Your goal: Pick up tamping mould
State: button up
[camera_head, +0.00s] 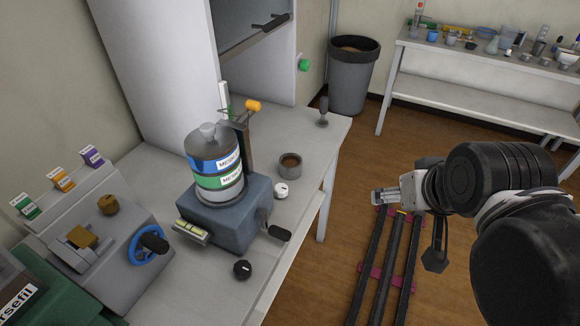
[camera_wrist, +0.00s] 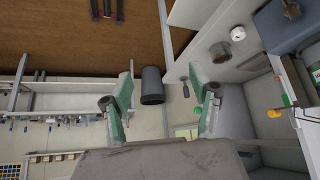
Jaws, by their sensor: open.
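What looks like the tamping mould (camera_head: 290,164) is a short grey cylinder with brown material inside. It stands upright on the white bench (camera_head: 325,138), right of the blue-grey machine. It also shows in the wrist view (camera_wrist: 220,51), at the upper right. My gripper (camera_head: 384,197) is over the floor to the right of the bench, well apart from the mould. In the wrist view its two green-sided fingers (camera_wrist: 161,74) are spread, with nothing held between them.
A small grey tamper-like tool (camera_head: 323,112) stands near the bench corner. The machine (camera_head: 230,215) carries a labelled container and a side lever. Dark rails (camera_head: 376,265) lie on the floor. A bin (camera_head: 354,80) and a shelf with labware (camera_head: 480,70) stand behind.

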jog(key=o, duration=0.3)
